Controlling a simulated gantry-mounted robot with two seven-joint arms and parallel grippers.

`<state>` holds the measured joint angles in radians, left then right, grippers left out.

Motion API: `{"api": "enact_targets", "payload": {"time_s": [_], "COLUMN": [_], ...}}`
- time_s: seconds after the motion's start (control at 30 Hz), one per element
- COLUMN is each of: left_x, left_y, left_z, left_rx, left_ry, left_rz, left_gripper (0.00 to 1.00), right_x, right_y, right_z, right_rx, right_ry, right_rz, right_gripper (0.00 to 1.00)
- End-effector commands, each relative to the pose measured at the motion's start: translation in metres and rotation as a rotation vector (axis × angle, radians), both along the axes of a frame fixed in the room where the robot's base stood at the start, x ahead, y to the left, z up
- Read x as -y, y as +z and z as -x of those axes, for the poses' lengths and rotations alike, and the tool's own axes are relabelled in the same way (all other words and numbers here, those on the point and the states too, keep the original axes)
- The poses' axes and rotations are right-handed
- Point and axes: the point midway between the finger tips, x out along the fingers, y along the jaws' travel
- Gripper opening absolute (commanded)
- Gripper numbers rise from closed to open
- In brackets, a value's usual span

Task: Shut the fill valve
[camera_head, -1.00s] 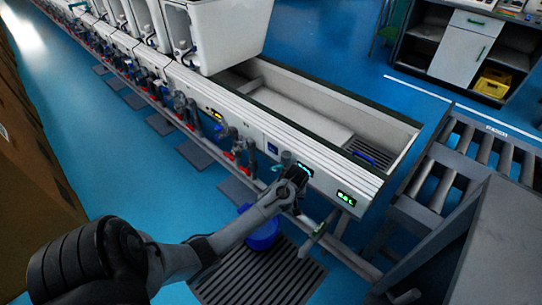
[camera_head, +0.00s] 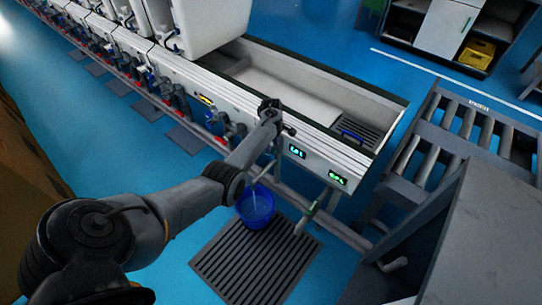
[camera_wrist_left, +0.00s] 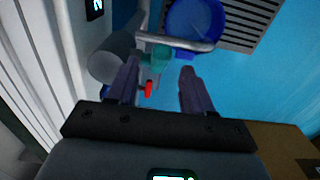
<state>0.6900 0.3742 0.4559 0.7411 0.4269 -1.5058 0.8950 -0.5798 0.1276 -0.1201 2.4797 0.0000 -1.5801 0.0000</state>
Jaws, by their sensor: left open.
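My left gripper (camera_head: 272,112) is open over the front edge of the test bench. In the left wrist view its two fingers (camera_wrist_left: 162,88) are apart, with nothing held between them. A small red handle (camera_wrist_left: 149,88) shows between the fingers, nearer the left one. A teal fitting (camera_wrist_left: 162,57) on a grey pipe is just beyond it. I cannot tell for certain which of these is the fill valve's handle. In the head view the arm and gripper hide this spot. A blue bucket (camera_head: 256,207) stands below, with a thin stream of water falling into it. My right gripper is not in view.
The bench front carries lit displays (camera_head: 337,178). A grey pipe with a green-tipped branch (camera_head: 306,216) runs below it. A slatted floor grate (camera_head: 255,262) lies under the bucket. White tanks (camera_head: 209,28) stand at the back left, and a roller conveyor (camera_head: 452,128) is on the right.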

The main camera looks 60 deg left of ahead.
Motion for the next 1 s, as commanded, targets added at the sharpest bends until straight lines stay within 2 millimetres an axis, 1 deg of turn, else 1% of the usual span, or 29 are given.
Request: {"api": "enact_targets", "payload": {"time_s": [0.03,0.1,0.2,0.33,0.5,0.83,0.87,1.0], "left_x": [0.0,0.0,0.0,0.0,0.0,0.0,0.0,0.0], "left_y": [-0.015,-0.026,-0.04,-0.053,-0.061,-0.062,-0.062,-0.062], "left_z": [0.0,0.0,0.0,0.0,0.0,0.0,0.0,0.0], "left_rx": [-0.001,0.0,0.0,0.001,0.001,0.001,0.001,0.001], "left_ry": [-0.001,-0.002,0.0,-0.002,-0.002,-0.002,-0.002,-0.002], "left_rz": [0.001,0.001,0.001,0.0,-0.001,-0.001,-0.001,-0.001], "left_gripper": [0.51,0.51,0.51,0.51,0.51,0.51,0.48,0.27], "right_x": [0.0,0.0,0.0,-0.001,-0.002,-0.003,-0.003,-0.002], "right_y": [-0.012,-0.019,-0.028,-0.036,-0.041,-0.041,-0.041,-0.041], "right_z": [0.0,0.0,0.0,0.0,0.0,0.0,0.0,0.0], "right_rx": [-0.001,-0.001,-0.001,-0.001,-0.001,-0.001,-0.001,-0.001], "right_ry": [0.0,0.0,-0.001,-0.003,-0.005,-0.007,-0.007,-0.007], "right_rz": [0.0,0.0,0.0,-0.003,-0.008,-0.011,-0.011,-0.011], "right_gripper": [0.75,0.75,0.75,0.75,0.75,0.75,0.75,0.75]}}
